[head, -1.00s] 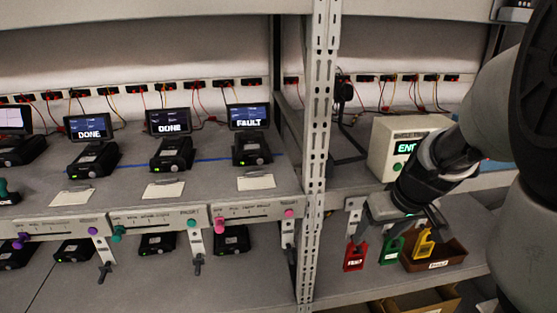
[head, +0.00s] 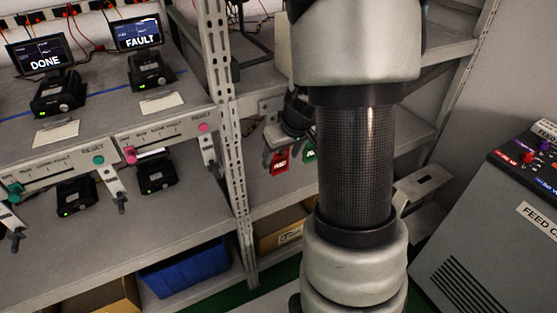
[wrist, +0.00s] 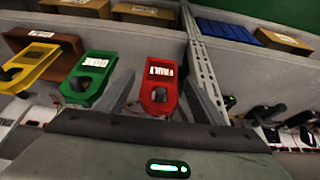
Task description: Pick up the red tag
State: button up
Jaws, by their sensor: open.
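The red tag (wrist: 158,88), marked FAULT, hangs upright in the wrist view, and it also shows in the head view (head: 278,160) below the shelf edge. My gripper (wrist: 162,95) is open, with one finger on each side of the red tag. I cannot tell whether either finger touches it. In the head view my gripper (head: 292,118) is just above the tag, partly hidden behind my arm.
A green tag (wrist: 90,78), marked DONE, hangs close beside the left finger, with a yellow tag (wrist: 32,62) beyond it. A perforated rack post (wrist: 196,45) stands close to the red tag. A brown bin (wrist: 48,43) sits behind the tags.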

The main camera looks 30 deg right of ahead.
aim_at(280, 157)
jog(key=shift+b+x, duration=0.3)
jog(key=shift+x, duration=1.25)
jog(key=shift+r, duration=0.1)
jog(key=c, duration=1.1)
jog(key=shift+w, duration=0.1)
